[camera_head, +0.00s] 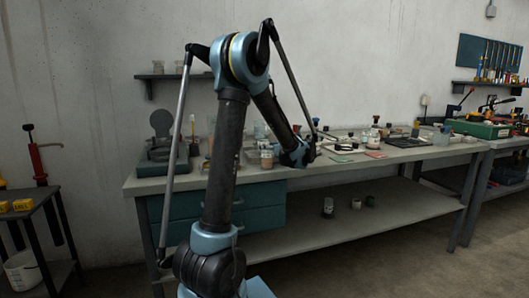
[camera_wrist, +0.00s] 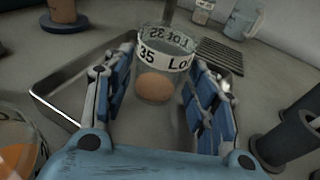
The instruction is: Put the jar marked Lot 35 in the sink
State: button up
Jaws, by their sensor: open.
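The jar marked Lot 35 (camera_wrist: 154,86) is clear glass with a white lettered band and a round orange-brown thing inside. In the wrist view it stands upright between the two fingers of my gripper (camera_wrist: 163,78). The fingers are open, one on each side of it; I cannot tell if either touches it. A shallow steel basin or tray (camera_wrist: 62,92) with a raised rim lies around and under the jar; I cannot tell whether it is the sink. In the head view my gripper (camera_head: 303,153) is low over the bench; the jar cannot be made out for sure there.
The long bench (camera_head: 400,155) is crowded with small items. In the wrist view, dark cylinders (camera_wrist: 284,137) stand at the right, a glass with orange contents (camera_wrist: 15,150) at lower left, a brown cylinder (camera_wrist: 62,14) at upper left. A slotted dark plate (camera_wrist: 220,52) lies behind.

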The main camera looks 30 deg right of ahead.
jog(key=v, duration=1)
jog(key=shift+s, duration=0.25)
jog(key=shift+s, duration=0.1)
